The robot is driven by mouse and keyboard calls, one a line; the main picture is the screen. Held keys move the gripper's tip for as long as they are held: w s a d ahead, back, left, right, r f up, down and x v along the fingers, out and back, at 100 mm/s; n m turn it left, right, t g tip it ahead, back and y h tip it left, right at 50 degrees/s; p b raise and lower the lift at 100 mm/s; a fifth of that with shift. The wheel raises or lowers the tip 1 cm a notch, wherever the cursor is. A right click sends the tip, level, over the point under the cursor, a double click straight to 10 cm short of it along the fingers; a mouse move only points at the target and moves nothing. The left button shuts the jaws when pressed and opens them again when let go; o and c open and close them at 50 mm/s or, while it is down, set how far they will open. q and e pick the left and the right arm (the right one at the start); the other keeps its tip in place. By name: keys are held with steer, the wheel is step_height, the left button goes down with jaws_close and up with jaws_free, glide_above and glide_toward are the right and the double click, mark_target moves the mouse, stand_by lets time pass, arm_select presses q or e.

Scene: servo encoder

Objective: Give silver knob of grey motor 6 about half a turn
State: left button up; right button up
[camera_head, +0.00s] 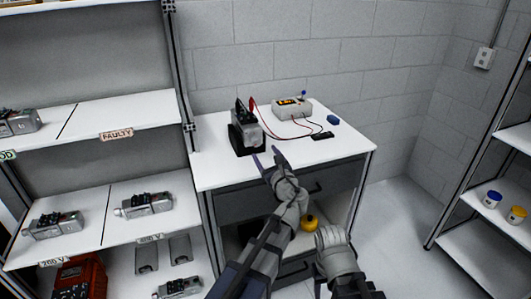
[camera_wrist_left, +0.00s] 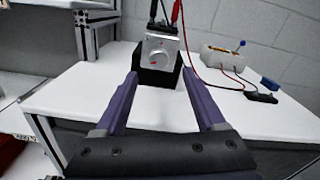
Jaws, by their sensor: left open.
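A grey motor (camera_head: 247,132) stands upright in a black holder (camera_head: 236,144) on the white workbench. In the left wrist view its silver knob (camera_wrist_left: 157,56) is on the face turned toward me, with a small red mark by it. No number is readable on the motor. My left gripper (camera_head: 267,155) is open and empty in front of the motor. In the left wrist view its two purple fingers point toward the motor, with the knob between their lines and beyond the tips, apart from them. My right arm is low in the head view; its jaws cannot be made out.
Red and black leads run from the motor's top to a meter box (camera_head: 292,107) at the back. A small blue block (camera_head: 333,120) and a black piece (camera_head: 322,136) lie to the right. Shelves with more motors (camera_head: 147,204) stand left. The bench front is clear.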

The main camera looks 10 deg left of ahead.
mark_target(257, 143)
arm_select(q)
steer(key=shift+x, duration=3.95)
steer(key=shift+s, duration=0.1)
jaws_close()
